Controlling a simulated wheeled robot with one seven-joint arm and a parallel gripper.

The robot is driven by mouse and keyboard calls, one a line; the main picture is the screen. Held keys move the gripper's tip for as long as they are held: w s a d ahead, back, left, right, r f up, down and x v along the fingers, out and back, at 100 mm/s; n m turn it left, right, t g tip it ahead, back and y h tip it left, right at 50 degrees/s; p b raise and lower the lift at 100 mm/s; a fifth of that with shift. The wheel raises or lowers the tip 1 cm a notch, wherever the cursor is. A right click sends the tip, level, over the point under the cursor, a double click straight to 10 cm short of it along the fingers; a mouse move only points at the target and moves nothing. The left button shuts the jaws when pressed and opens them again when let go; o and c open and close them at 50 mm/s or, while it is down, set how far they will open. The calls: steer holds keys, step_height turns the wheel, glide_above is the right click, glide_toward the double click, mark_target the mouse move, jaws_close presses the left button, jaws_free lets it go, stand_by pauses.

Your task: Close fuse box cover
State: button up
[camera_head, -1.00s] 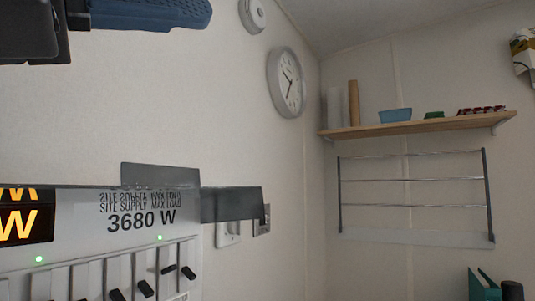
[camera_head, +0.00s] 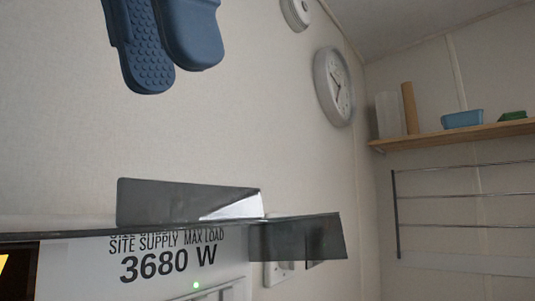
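The fuse box (camera_head: 188,262) is at the lower left, a white panel marked "SITE SUPPLY MAX LOAD 3680 W", with a lit green light. Most of it is cut off by the bottom edge. The cover (camera_head: 170,200) shows as dark grey, see-through plates seen nearly edge-on along the top of the box. It stands out from the panel, open, and one piece reaches right. My gripper (camera_head: 176,76) is at the top left with its blue fingers pointing down. It is above the cover, apart from it, and holds nothing visible. The gap between the fingers is unclear.
A round clock (camera_head: 334,87) hangs on the wall to the right. A wooden shelf (camera_head: 455,135) with a blue tub (camera_head: 462,119) is on the far wall, above a wire rack (camera_head: 465,210). A wall socket (camera_head: 278,272) is partly behind the cover. The wall between gripper and cover is clear.

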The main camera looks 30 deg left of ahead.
steer(key=p+x, duration=0.1)
steer(key=x, duration=0.6)
jaws_close()
stand_by(1.4)
